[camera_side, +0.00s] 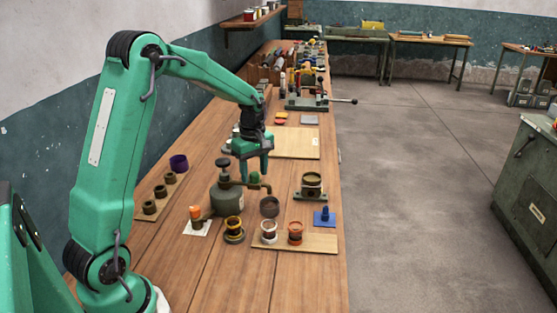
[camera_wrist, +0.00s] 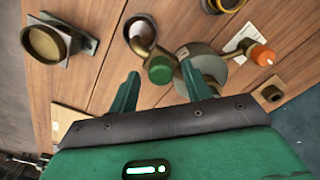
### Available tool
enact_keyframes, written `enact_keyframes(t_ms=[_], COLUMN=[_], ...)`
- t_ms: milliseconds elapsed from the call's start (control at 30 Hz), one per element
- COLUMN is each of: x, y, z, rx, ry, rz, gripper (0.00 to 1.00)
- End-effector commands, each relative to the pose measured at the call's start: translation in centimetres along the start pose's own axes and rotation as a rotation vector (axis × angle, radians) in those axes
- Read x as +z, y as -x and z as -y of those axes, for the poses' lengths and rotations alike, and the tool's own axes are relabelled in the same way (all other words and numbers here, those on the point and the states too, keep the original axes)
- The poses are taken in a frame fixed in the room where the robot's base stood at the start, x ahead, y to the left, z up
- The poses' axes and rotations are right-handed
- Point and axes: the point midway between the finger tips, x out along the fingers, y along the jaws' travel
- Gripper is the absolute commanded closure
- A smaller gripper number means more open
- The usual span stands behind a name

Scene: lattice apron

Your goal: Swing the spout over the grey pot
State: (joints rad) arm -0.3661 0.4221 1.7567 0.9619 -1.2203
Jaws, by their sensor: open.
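The spout is a bent brown pipe (camera_side: 262,186) on the right of a squat grey-green tank (camera_side: 228,200); it also shows in the wrist view (camera_wrist: 150,48). A green knob (camera_side: 254,177) stands on the pipe. A dark grey pot (camera_side: 269,207) sits close by the spout's end; whether the end is directly over it I cannot tell. In the wrist view the pot's round mouth (camera_wrist: 140,27) shows beside the pipe. My gripper (camera_side: 253,166) is open and points down just above the knob. In the wrist view its fingers stand either side of the knob, apart from it.
An orange-capped valve (camera_side: 195,214) stands left of the tank. Yellow (camera_side: 234,230), white-banded (camera_side: 268,232) and orange (camera_side: 295,232) pots stand in front. A bracketed cup (camera_side: 311,185) is to the right. Dark cups stand along the left. A bare board (camera_side: 295,144) lies behind.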

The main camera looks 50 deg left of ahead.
Motion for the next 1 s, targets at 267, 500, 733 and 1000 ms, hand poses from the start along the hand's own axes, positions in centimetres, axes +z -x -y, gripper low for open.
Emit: enact_keyframes(t_ms=[267,500,733,1000], x=[0.0,0.0,-0.1,0.0], y=[2.5,5.6,7.4,7.6], z=[-0.1,-0.1,0.0,0.0], rx=[0.004,0.004,0.003,0.002], ry=[0.0,0.001,0.001,0.001], rz=[-0.001,-0.001,-0.001,-0.001], gripper=[0.51,0.51,0.51,0.51])
